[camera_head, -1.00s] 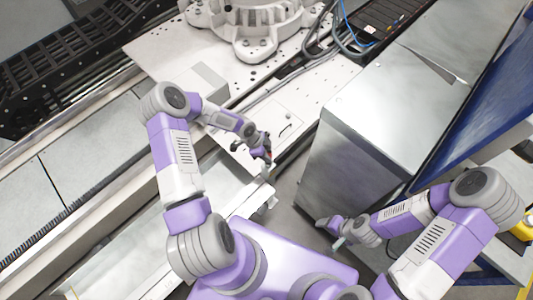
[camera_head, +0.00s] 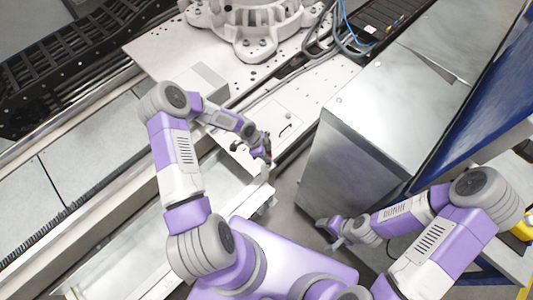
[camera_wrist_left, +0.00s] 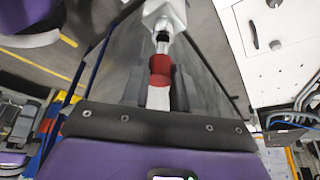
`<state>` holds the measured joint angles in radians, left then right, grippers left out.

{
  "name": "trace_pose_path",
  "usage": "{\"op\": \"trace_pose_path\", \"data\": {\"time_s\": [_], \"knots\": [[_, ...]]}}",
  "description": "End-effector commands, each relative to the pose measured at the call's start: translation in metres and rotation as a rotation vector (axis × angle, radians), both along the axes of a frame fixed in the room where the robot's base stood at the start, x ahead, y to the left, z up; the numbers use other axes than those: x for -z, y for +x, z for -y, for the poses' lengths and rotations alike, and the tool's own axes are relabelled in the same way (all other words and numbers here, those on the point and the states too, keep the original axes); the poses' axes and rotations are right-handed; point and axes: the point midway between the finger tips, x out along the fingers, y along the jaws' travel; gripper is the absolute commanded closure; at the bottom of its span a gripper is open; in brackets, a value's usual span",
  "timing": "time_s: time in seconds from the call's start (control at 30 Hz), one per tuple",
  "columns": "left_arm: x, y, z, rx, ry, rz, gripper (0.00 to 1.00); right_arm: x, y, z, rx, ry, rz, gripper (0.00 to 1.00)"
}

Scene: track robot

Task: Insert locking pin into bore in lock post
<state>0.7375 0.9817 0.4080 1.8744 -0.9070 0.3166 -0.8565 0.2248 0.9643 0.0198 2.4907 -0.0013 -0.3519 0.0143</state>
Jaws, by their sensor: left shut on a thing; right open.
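My left gripper (camera_head: 265,155) reaches in from the left above the edge of the pale metal ledge. In the left wrist view, it is shut on the locking pin (camera_wrist_left: 160,66), which has a red collar and a pale shank between the dark fingers. The pin's dark metal end meets a pale lock post (camera_wrist_left: 166,14) at the top of that view. The bore is hidden, and I cannot tell how deep the end sits. The post shows small and pale below the gripper in the head view (camera_head: 268,172). My right gripper (camera_head: 337,242) is open and empty, low beside the metal cabinet.
A large metal cabinet (camera_head: 385,110) stands right of my left gripper. A white plate (camera_head: 180,58) carries a robot base (camera_head: 255,25) behind it, with cables alongside. A long metal trough (camera_head: 150,235) lies at left. A floor gap separates ledge and cabinet.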

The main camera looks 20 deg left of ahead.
Motion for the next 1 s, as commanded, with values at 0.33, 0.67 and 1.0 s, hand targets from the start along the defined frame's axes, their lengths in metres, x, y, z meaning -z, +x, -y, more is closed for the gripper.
{"op": "trace_pose_path", "data": {"time_s": [0.33, 0.67, 1.0], "knots": [[0.001, 0.000, 0.000, -0.001, 0.000, 0.000, 1.00, 0.001, 0.000, 0.000, 0.000, 0.000, 0.000, 0.36], [0.008, 0.000, 0.000, -0.001, 0.000, 0.000, 1.00, 0.007, 0.000, 0.000, 0.000, 0.000, 0.000, 0.36], [0.017, 0.000, 0.000, 0.000, 0.000, 0.000, 1.00, 0.014, 0.000, 0.000, 0.000, 0.000, 0.000, 0.36]]}}
